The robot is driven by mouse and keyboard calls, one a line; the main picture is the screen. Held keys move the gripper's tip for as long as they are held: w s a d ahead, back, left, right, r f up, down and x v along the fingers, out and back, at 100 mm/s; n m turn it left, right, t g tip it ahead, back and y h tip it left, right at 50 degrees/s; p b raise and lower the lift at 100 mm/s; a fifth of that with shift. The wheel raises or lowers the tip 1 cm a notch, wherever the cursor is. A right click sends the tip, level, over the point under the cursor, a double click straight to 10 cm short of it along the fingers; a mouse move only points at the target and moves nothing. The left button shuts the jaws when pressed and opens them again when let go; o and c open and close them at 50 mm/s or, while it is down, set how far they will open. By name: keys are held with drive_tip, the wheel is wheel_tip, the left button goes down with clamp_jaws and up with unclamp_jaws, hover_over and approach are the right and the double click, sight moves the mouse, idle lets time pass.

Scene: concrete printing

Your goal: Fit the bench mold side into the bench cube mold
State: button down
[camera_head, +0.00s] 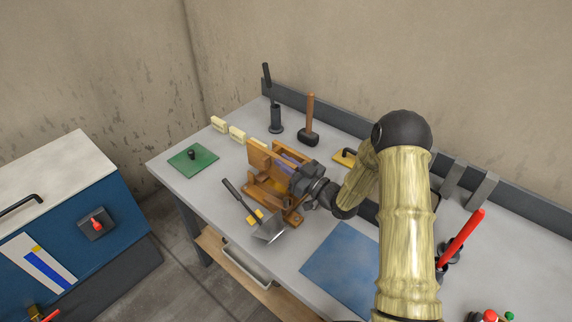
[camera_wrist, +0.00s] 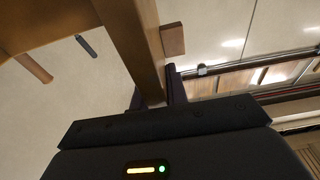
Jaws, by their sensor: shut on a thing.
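The bench cube mold (camera_head: 258,158) is a brown wooden assembly on the workbench, left of my arm in the head view. My gripper (camera_head: 300,178) is at its right side. In the wrist view, my gripper (camera_wrist: 154,97) is shut on a wooden bar (camera_wrist: 132,38), which I take as the bench mold side. Its upright edge runs between the two dark fingers. Other wooden parts of the mold (camera_wrist: 40,25) show at upper left there. My gripper and arm hide part of the mold in the head view, so I cannot tell how the side sits against it.
A trowel (camera_head: 268,232) lies in front of the mold. A green mat (camera_head: 193,161), pale blocks (camera_head: 237,133), a dark holder (camera_head: 275,118) and a mallet (camera_head: 308,135) are behind or left. A blue mat (camera_head: 342,262) leaves free room at the front. A red-handled tool (camera_head: 460,239) stands right.

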sight(286, 178)
drive_tip(key=shift+r+p, duration=0.35)
drive_tip(key=shift+r, duration=0.5)
drive_tip(key=shift+b, duration=0.8)
idle(1.4)
drive_tip(key=shift+f+b, duration=3.5)
drive_tip(key=shift+f, duration=0.25)
drive_tip(key=c, duration=1.3)
unclamp_jaws()
